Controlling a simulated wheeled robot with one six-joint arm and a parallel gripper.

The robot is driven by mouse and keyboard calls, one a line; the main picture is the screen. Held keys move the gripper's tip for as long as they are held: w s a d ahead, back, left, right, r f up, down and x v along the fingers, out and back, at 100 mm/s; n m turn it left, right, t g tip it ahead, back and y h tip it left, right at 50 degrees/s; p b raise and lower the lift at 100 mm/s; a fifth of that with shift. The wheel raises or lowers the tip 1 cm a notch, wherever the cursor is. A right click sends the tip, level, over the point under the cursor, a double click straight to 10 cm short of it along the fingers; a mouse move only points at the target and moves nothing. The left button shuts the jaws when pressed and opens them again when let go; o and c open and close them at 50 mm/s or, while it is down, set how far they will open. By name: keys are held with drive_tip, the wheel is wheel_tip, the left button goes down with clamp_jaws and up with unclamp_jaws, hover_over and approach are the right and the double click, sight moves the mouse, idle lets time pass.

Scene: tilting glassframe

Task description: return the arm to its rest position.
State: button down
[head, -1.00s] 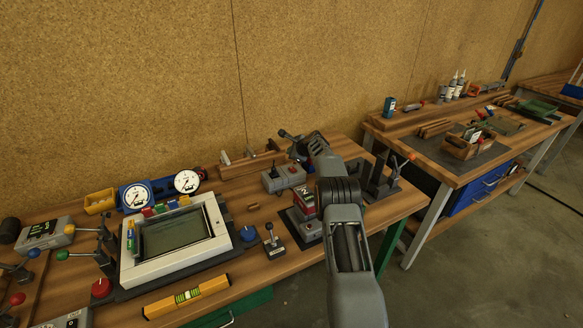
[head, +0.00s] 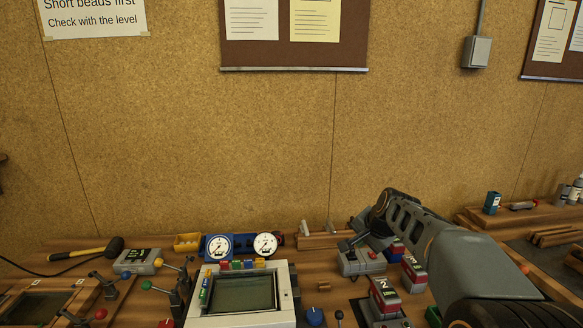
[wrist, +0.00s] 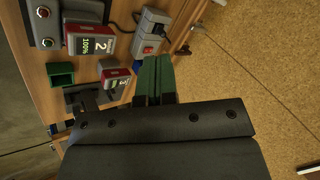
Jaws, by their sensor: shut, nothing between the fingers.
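My arm (head: 440,250) reaches in from the lower right of the head view, raised in front of the wall and over the right part of the bench. In the wrist view my gripper (wrist: 153,75) has its two green fingers together, with nothing between them. It is above the bench, apart from the grey box with a red switch (wrist: 150,35) seen beyond the fingertips. In the head view my fingers are hard to make out behind the arm's end.
The workbench carries a white-framed screen (head: 243,293), two dials (head: 217,246), levers and a red numbered unit (head: 384,293). In the wrist view a red unit marked 2 (wrist: 88,41) and a green open box (wrist: 61,74) are close by. The wall (head: 200,150) stands behind.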

drive_tip(key=s+a+f+n+h, duration=0.1)
drive_tip(key=s+n, duration=0.3)
drive_tip(key=s, duration=0.8)
drive_tip(key=s+a+f+n+g+h, duration=0.1)
drive_tip(key=s+f+n, duration=0.3)
drive_tip(key=s, duration=0.8)
drive_tip(key=shift+s+n+g, duration=0.3)
drive_tip(key=shift+n, duration=0.4)
